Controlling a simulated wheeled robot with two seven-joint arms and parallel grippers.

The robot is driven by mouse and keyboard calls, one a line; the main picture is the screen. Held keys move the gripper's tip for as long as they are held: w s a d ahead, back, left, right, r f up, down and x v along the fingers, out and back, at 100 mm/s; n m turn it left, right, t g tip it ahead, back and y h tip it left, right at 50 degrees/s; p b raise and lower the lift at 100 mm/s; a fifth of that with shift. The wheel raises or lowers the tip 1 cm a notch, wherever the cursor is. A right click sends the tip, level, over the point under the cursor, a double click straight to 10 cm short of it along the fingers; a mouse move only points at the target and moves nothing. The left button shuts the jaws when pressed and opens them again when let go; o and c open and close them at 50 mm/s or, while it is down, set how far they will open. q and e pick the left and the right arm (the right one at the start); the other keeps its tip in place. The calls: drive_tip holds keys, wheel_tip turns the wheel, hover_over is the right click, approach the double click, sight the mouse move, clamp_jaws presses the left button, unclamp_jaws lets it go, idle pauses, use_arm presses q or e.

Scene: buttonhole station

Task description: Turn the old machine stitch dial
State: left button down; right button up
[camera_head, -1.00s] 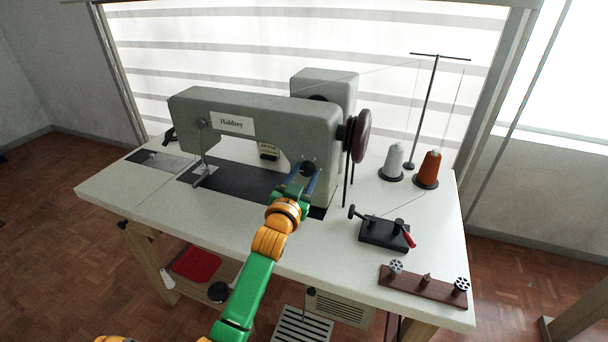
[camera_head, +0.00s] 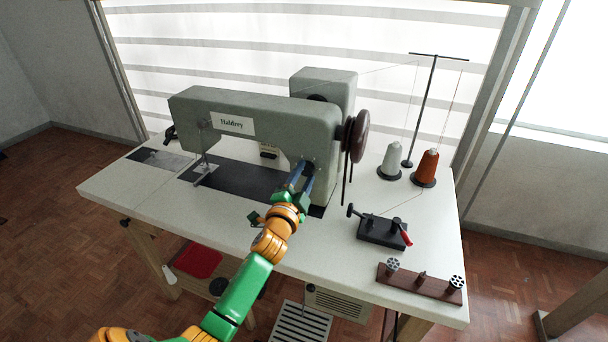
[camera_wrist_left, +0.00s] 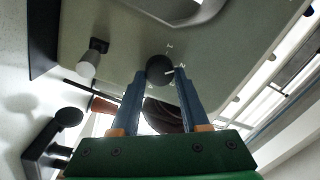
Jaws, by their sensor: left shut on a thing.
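The old sewing machine (camera_head: 255,105) is grey-green and stands on the white table. Its stitch dial is a small dark round knob on the upright pillar; it shows in the left wrist view (camera_wrist_left: 159,70), with white marks on the body around it. My left gripper (camera_head: 304,170) reaches up to the pillar, and in the left wrist view its two blue fingers (camera_wrist_left: 160,78) are shut on the dial, one on each side. In the head view the fingers mostly hide the dial. My right gripper is not in view.
The dark red handwheel (camera_head: 361,131) is right of the pillar. A grey thread cone (camera_head: 393,158) and an orange one (camera_head: 428,166) stand at the right. A bobbin winder (camera_head: 383,231) and a brown bobbin rack (camera_head: 420,284) lie nearer. The table's front left is clear.

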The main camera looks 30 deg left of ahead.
use_arm(q)
drive_tip(key=shift+m, duration=1.2)
drive_tip(key=shift+c, duration=2)
unclamp_jaws()
drive_tip(key=v, duration=0.7)
drive_tip(key=shift+a+f, duration=0.1)
drive_tip(key=shift+a, duration=0.05)
